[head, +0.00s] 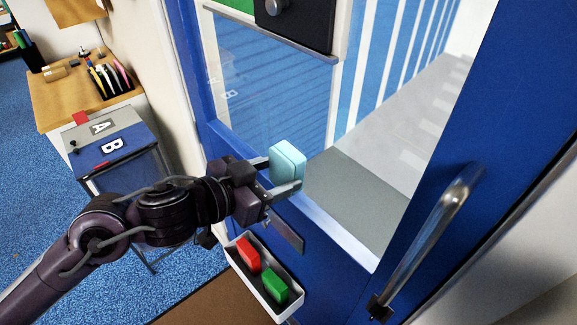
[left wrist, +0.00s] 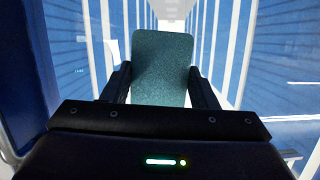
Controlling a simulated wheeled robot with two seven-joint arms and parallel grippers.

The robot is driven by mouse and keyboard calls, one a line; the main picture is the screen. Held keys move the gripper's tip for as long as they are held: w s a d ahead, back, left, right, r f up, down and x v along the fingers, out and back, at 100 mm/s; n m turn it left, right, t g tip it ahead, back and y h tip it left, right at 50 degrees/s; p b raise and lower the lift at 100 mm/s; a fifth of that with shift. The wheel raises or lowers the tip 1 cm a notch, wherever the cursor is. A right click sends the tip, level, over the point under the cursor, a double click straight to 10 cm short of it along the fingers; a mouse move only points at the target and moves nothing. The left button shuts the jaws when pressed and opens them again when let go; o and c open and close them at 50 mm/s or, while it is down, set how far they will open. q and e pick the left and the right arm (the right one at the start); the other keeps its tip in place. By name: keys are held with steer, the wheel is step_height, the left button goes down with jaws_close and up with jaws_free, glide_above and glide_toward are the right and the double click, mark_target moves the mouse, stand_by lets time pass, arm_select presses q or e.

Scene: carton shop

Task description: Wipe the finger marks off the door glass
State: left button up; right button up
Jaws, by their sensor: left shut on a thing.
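My left gripper (head: 280,178) is shut on a light teal sponge-like block (head: 288,163), held upright in front of the door glass (head: 268,85). In the left wrist view the block (left wrist: 162,66) sits between both fingers, with the glass beyond it. I cannot tell whether the block touches the glass. The glass is set in a blue door (head: 425,225) with a long metal handle (head: 430,240). I cannot make out clear finger marks; faint pale traces show on the glass left of the block in the wrist view. My right gripper is not in view.
A white tray (head: 243,274) on the door below my gripper holds a red block (head: 248,254) and a green block (head: 274,290). A dark board (head: 297,22) hangs at the top of the glass. A wooden desk (head: 62,98) and a cabinet marked A and B stand left.

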arm_select(q)
steer(key=shift+s, duration=0.1)
steer(key=shift+s+a, duration=0.5)
steer(key=shift+a, duration=0.3)
steer(key=shift+s+a, duration=0.45)
steer(key=shift+a, duration=0.1)
steer(key=shift+w+d, duration=0.15)
steer(key=shift+f, duration=0.2)
steer(key=w+a+f+m+t+y+b, duration=0.1)
steer(key=w+a+f+m+t+b, duration=0.2)
steer(key=w+f+m+b, duration=0.5)
steer(key=shift+n, duration=0.5)
steer(key=shift+w+d+r+b, duration=0.4)
steer(key=shift+d+r, duration=0.15)
steer(key=shift+d, duration=0.15)
steer(key=shift+w+d+r+b, duration=0.4)
steer(key=shift+d+r, duration=0.15)
steer(key=shift+d, duration=0.1)
steer(key=shift+w+d+r+b, duration=0.3)
steer(key=shift+w+d+r, duration=0.1)
steer(key=shift+d+r, duration=0.25)
